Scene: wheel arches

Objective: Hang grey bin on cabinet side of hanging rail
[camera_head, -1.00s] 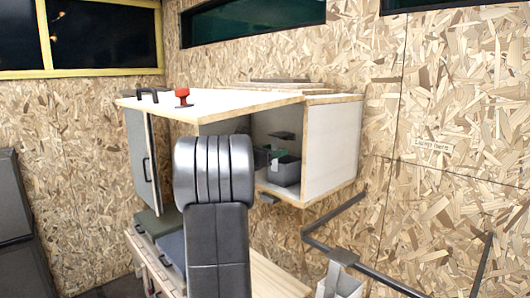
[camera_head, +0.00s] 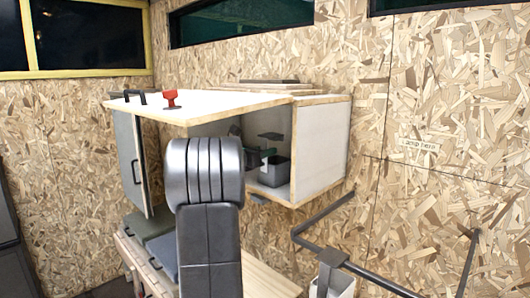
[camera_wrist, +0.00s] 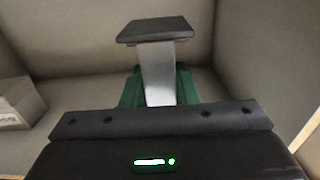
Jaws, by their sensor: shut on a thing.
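The grey bin (camera_head: 276,172) is inside the open cabinet (camera_head: 321,155), near its right side panel. A flat dark hook plate (camera_head: 270,136) stands above it; the plate (camera_wrist: 155,30) and its grey stem (camera_wrist: 157,75) show upright in the wrist view. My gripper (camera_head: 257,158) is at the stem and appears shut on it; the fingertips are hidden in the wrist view. A green bin (camera_wrist: 128,92) is behind the stem. The hanging rail (camera_head: 325,215) is a dark bar on the wall, right of and below the cabinet.
Another light bin with a dark hook (camera_head: 333,258) is at the rail's front part. A pale box (camera_wrist: 15,105) lies left in the wrist view. The cabinet's top, side panel and open door (camera_head: 132,160) surround my arm. A red item (camera_head: 171,99) stands on top.

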